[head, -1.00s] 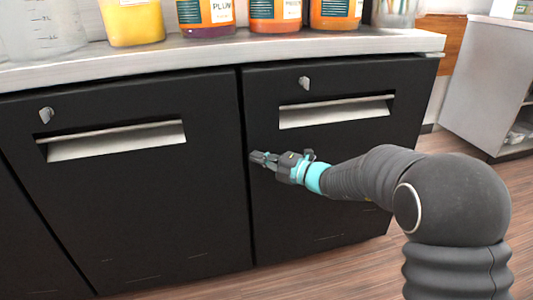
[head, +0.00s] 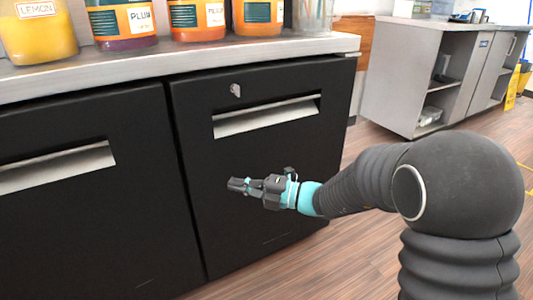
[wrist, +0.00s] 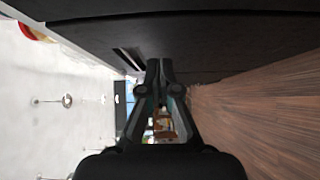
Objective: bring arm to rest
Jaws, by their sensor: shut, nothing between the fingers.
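My gripper (head: 240,185) is shut and empty in the head view, at the end of my bent arm. It points left, in front of the black cabinet door (head: 262,165) and below its recessed handle (head: 268,118). In the wrist view its fingers (wrist: 157,68) meet at the tips with nothing between them. I cannot tell the exact gap between the gripper and the cabinet.
A metal-edged counter (head: 215,63) above the cabinets holds a lemon container (head: 38,35) and several orange-labelled containers. A grey cabinet (head: 405,85) with open shelves stands at the back right. The wood floor (head: 365,150) between them is clear.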

